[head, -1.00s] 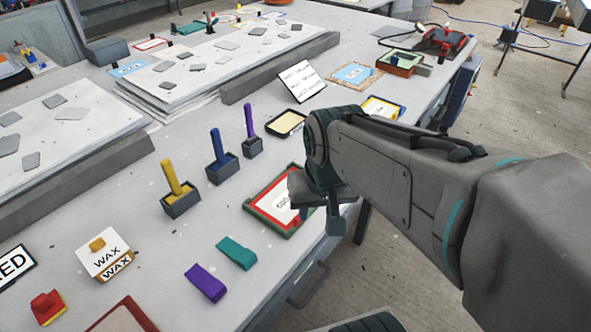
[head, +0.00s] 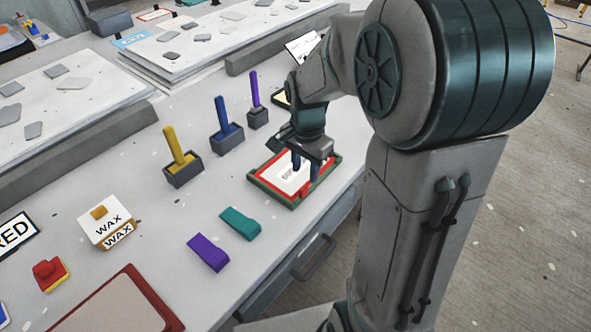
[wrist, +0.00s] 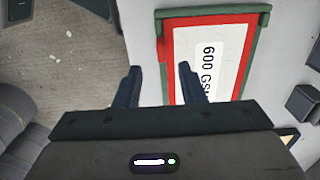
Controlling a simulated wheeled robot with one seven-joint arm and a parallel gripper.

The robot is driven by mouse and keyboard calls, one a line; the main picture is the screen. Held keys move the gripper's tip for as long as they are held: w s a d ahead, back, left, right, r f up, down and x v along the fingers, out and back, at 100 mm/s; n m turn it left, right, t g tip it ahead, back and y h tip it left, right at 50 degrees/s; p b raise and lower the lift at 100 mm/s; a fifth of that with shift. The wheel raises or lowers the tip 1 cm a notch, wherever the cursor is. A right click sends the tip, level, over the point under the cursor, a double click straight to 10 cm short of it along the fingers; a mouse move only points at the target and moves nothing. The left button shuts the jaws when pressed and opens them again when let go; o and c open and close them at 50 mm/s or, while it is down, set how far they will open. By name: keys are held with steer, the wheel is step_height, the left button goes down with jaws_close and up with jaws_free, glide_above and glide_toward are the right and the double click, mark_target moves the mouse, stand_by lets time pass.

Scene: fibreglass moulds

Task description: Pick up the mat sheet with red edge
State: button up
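The mat sheet with red edge (head: 275,172) is white with a red border and a printed label. It lies in a shallow green tray (head: 328,178) near the table's front edge. In the wrist view the sheet (wrist: 229,43) reads "600 GSM", and a red tab sticks out from its left side. My gripper (head: 305,168) is over the sheet's front part, fingers pointing down, and hides some of it. In the wrist view my gripper (wrist: 161,80) is open and empty; one finger overlaps the sheet's red edge, the other is left of the tray. Contact cannot be told.
Holders with a blue handle (head: 221,112), a yellow handle (head: 173,146) and a purple handle (head: 254,90) stand behind the tray. Teal (head: 240,223) and purple (head: 208,252) pieces lie to its left. A larger red-edged panel (head: 112,308) lies at the bottom.

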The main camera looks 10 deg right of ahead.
mark_target(304, 188)
step_height(304, 188, down, 7)
steer(key=shift+s+a+f, duration=0.1)
steer(key=shift+a+f, duration=0.05)
steer(key=shift+f, duration=0.05)
jaws_close()
stand_by(0.3)
